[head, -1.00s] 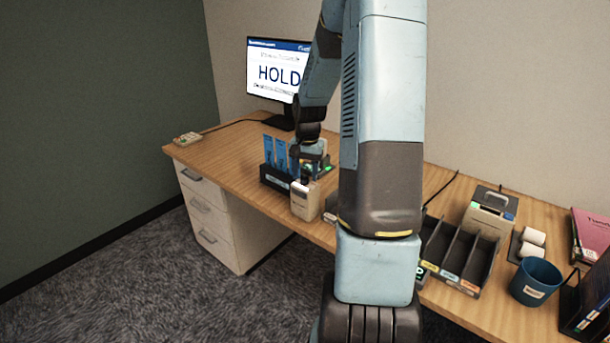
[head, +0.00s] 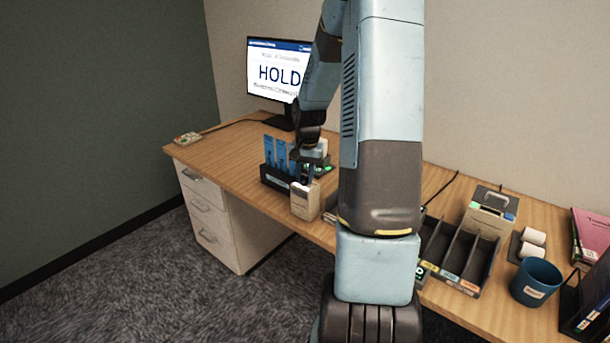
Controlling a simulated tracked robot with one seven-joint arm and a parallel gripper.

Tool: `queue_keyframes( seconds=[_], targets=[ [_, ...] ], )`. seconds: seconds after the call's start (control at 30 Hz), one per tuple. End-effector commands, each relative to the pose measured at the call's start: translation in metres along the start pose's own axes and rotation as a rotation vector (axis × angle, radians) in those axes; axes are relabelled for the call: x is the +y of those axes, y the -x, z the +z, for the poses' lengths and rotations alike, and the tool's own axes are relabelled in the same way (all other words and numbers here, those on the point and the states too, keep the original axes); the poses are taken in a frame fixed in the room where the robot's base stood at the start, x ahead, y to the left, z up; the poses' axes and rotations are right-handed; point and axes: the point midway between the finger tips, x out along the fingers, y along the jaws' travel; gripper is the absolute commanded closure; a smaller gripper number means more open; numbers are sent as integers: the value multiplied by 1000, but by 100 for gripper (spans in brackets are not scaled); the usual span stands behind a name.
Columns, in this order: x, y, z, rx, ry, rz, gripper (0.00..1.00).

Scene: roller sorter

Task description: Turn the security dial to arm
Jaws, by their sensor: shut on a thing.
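My gripper (head: 302,183) is low at the desk's front edge, at the top of a small beige box (head: 305,203) with a dark round part on top. I take this box to be the security dial unit; its label is too small to read. The fingers are shut on the dark dial on top of the box. My wrist and fingers hide most of the dial, so its pointer and setting cannot be read.
A black holder (head: 274,180) with blue folders (head: 281,155) stands just left of the gripper. Behind is a monitor (head: 272,68) reading HOLD. To the right are a black divided tray (head: 447,252), a blue cup (head: 536,281) and a beige case (head: 488,216).

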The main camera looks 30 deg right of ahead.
Motion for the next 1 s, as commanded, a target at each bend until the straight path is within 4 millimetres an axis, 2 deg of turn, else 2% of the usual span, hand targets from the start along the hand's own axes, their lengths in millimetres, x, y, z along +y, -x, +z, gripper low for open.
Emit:
queue_keyframes(
  seconds=[0.23,0.63,1.0],
  targets=[
    [-1,0,0,-1,33,-1,100],
    [-2,0,-1,-12,284,-2,100],
    [-2,1,-1,-14,314,-2,100]
  ],
)
